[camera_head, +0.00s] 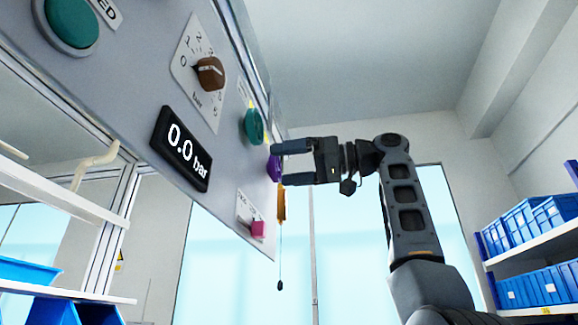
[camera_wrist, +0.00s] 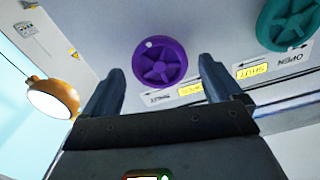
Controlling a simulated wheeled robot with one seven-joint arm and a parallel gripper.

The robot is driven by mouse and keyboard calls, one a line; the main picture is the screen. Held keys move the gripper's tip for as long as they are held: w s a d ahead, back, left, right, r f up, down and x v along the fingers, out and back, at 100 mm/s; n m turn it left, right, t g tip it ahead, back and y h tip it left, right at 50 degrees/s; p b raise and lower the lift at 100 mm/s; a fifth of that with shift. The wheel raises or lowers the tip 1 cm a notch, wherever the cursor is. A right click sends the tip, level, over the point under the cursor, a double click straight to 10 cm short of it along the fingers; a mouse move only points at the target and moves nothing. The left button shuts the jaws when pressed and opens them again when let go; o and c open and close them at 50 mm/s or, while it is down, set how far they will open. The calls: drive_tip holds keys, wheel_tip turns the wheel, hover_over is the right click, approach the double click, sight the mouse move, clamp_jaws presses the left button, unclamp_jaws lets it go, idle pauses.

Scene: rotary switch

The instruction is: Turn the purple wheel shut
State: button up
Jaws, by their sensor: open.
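The purple wheel (camera_wrist: 160,62) is mounted on the grey panel. In the wrist view it is round with spokes and a small white knob on its rim at the upper left. My gripper (camera_wrist: 158,82) is open, with one finger to each side of the wheel in that view; I cannot tell whether either finger touches it. In the head view the purple wheel (camera_head: 274,167) shows as a thin edge at the panel's right end, partly hidden by my gripper (camera_head: 277,163), which points left at it.
A teal wheel (camera_wrist: 288,24) sits beside the purple one, with yellow labels nearby. An orange lamp-like thing (camera_wrist: 52,98) hangs close to the left finger in the wrist view. The panel (camera_head: 227,175) also bears a brown knob (camera_head: 210,73), a 0.0 bar display (camera_head: 181,149) and a pink switch (camera_head: 258,230).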

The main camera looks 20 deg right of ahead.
drive_tip(key=c, duration=1)
drive_tip(key=shift+c, duration=0.2)
